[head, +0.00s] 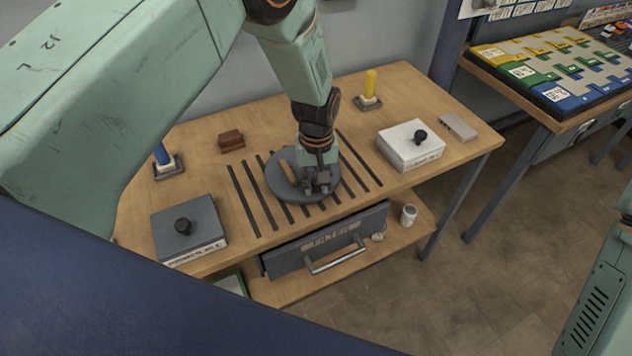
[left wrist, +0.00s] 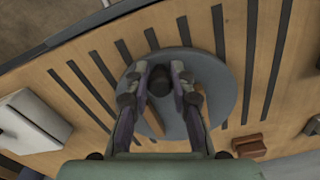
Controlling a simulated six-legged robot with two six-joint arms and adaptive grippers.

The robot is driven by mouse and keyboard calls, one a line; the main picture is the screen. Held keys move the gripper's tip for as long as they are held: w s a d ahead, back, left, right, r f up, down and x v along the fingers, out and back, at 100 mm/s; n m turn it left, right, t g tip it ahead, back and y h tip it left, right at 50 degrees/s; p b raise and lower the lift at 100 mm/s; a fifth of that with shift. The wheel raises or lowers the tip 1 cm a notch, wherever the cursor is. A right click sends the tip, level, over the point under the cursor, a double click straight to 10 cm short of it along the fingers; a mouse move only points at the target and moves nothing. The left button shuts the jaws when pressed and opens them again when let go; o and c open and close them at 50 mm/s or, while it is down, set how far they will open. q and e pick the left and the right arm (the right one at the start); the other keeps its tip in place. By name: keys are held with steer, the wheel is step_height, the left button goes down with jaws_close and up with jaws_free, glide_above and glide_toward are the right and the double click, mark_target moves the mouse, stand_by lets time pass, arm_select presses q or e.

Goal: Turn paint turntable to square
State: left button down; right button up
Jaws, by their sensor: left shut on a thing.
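The paint turntable (head: 276,182) is a round grey disc on the wooden bench, lying over dark slots. A brown wooden strip (head: 288,171) lies on the disc, at an angle to the slots. My left gripper (head: 322,187) points down over the disc's right part and is shut on a dark knob there. In the left wrist view, the dark knob (left wrist: 160,82) sits between the two fingertips, with the grey disc (left wrist: 222,92) around them. The strip is partly hidden in both views. My right gripper is out of view; only part of the right arm shows at the right edge.
A dark grey block with a knob (head: 188,228) and a white one (head: 410,146) flank the turntable. A blue post (head: 162,156), yellow post (head: 369,88), brown block (head: 231,140) and grey bar (head: 458,126) stand around. A drawer (head: 325,242) and white cup (head: 408,214) are below.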

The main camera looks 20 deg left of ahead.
arm_select(q)
steer(key=shift+w+r, duration=0.2)
steer(key=shift+w, duration=0.15)
steer(key=c, duration=1.6)
jaws_free()
steer(key=o, duration=0.5)
steer(key=shift+s+a+f, duration=0.1)
steer(key=shift+s, duration=0.1)
steer(key=shift+c, duration=0.2)
step_height(320, 180, up, 12)
steer(key=shift+s+f, duration=0.1)
